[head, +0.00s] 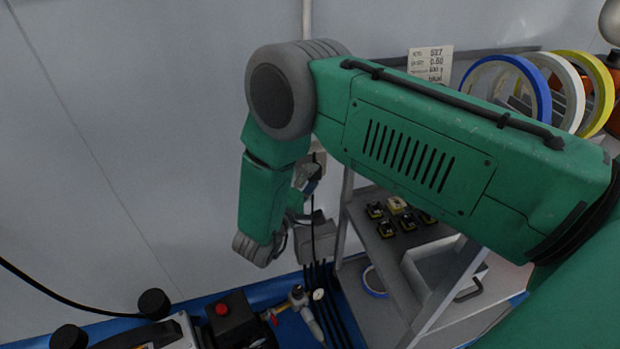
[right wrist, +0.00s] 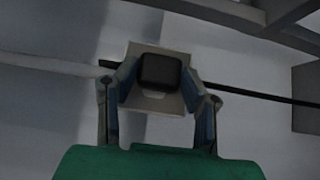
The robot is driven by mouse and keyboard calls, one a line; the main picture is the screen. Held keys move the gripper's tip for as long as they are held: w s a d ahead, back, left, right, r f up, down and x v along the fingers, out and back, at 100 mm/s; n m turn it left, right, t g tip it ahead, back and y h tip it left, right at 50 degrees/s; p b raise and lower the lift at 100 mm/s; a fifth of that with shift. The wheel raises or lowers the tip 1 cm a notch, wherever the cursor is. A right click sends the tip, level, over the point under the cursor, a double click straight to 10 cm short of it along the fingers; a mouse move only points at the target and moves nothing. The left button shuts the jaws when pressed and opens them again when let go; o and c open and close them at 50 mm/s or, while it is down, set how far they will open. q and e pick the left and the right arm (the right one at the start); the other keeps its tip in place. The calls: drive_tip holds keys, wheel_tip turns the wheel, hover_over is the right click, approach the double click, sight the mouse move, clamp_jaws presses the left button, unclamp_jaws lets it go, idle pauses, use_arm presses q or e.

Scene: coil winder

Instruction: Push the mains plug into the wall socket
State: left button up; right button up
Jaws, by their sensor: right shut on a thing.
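My right gripper (head: 308,183) is at the back wall in the head view, small and partly behind my green forearm. In the right wrist view my right gripper (right wrist: 160,85) has its two fingers on either side of the dark, blocky mains plug (right wrist: 160,71) and is shut on it. Behind the plug is the pale square plate of the wall socket (right wrist: 168,106). Its edge also shows in the head view (head: 320,157). The plug covers the middle of the plate, so I cannot tell whether its pins are in or any gap remains. My left gripper is not in view.
A grey shelf rack (head: 395,270) stands right of the socket, with small yellow-black parts and a pale bin (head: 440,262). Coloured rings (head: 535,85) sit on top. Below are a box with a red button (head: 230,318) and several black cables. The wall at left is clear.

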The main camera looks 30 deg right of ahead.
drive_tip(key=shift+w+d, duration=0.1)
drive_tip(key=shift+w, duration=0.35)
idle(0.4)
drive_tip(key=o, duration=1.1)
